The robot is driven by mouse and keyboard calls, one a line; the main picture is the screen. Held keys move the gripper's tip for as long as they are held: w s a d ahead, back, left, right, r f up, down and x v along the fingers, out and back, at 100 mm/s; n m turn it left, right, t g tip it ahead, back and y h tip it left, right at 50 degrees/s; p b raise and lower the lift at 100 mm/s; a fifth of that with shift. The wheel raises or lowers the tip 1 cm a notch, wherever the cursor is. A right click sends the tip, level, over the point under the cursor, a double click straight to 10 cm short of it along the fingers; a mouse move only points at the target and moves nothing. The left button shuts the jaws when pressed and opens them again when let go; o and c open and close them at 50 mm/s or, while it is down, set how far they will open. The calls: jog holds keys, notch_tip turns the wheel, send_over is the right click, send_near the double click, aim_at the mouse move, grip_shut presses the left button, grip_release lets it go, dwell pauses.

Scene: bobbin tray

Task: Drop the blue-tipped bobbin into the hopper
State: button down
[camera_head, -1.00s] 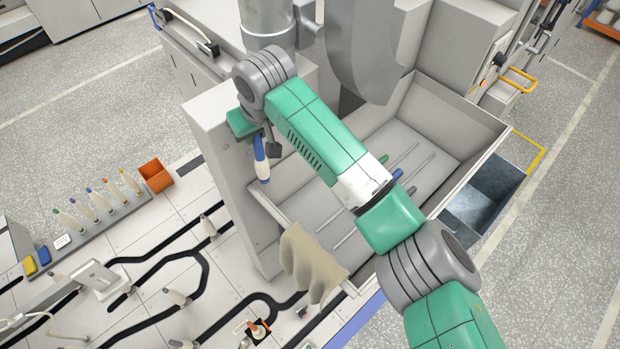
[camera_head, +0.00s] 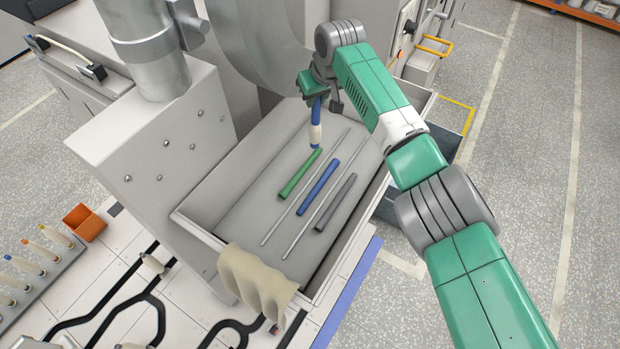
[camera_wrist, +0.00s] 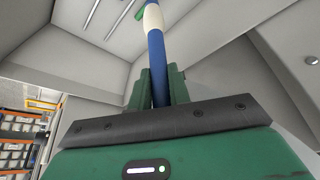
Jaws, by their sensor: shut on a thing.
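My gripper (camera_head: 314,92) is shut on the blue-tipped bobbin (camera_head: 315,132), gripping its blue upper end. The bobbin hangs nearly upright, with a cream wound middle and a blue lower tip. In the wrist view the bobbin (camera_wrist: 155,48) stands out from between the green fingers (camera_wrist: 160,88). The hopper (camera_head: 245,215) is the large grey open bin below. In the head view the bobbin appears over the hopper's far part, its tip close to the end of a green tube (camera_head: 300,174). Its exact height above the floor cannot be told.
Inside the hopper lie a blue tube (camera_head: 318,188), a grey tube (camera_head: 336,202) and thin rods. A beige cloth (camera_head: 258,280) hangs over its near rim. A grey housing (camera_head: 160,135) and a curved duct (camera_head: 262,45) stand beside it. Several bobbins stand in a rack (camera_head: 40,283) at left.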

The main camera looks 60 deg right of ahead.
aim_at(318, 109)
notch_tip(318, 109, down, 5)
jog(key=b, duration=0.3)
jog(key=shift+b, duration=0.4)
jog(key=shift+r, duration=0.1)
jog(key=c, duration=1.2)
grip_release()
jog(key=shift+c, duration=0.2)
jog(key=v, duration=0.7)
jog(key=shift+r+p, duration=0.3)
jog(key=shift+r, duration=0.05)
jog(key=shift+s+a, duration=0.1)
jog(key=shift+a, duration=0.05)
